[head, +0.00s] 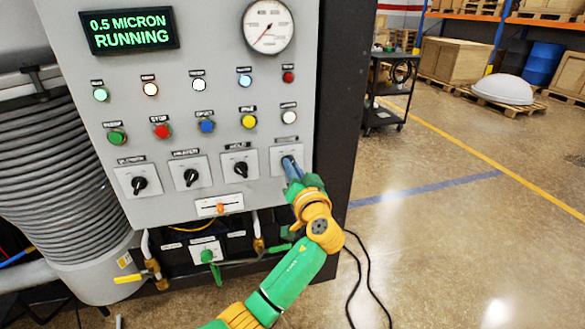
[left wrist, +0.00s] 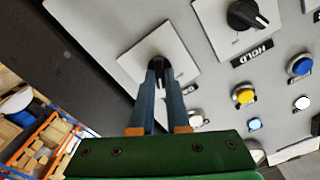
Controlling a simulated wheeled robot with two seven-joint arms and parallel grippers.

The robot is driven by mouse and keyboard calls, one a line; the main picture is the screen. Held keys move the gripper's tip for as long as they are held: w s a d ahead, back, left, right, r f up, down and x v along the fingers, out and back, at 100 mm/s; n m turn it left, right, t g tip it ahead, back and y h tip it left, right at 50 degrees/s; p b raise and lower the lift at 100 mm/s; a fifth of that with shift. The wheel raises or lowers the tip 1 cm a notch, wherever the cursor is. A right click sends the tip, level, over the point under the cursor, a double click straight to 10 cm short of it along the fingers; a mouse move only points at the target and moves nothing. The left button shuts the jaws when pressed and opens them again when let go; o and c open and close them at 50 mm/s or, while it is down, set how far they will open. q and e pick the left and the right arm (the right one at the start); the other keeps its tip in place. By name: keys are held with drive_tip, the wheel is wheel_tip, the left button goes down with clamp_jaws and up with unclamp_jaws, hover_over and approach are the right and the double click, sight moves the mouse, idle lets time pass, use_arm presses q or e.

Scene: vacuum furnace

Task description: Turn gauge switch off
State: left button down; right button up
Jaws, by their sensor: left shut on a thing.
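The gauge switch (head: 278,159) is the rightmost of the rotary switches in the panel's lower row, a black knob on a square light plate. Its label is too small to read in the head view. My left gripper (head: 289,164) is at this switch and covers much of it. In the left wrist view, the two blue fingers of the left gripper (left wrist: 160,72) are closed on the black knob (left wrist: 157,57), one on each side. The knob's angle is largely hidden by the fingers. My right gripper is not in view.
Three other rotary switches, including the HOLD switch (head: 240,170), stand to the left. Buttons and lamps sit above, with a round gauge (head: 268,26) and a display (head: 129,31) reading "0.5 MICRON RUNNING". A dark cart (head: 385,90) stands behind right; the floor between is clear.

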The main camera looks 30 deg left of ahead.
use_arm(q)
drive_tip(key=shift+s+a+n+b, duration=0.1)
drive_tip(key=shift+s+n+b, duration=0.05)
drive_tip(key=shift+n+b, duration=6.55)
drive_tip(key=shift+m+b, duration=0.6)
drive_tip(key=shift+b, duration=0.25)
drive_tip(key=c, duration=0.9)
unclamp_jaws()
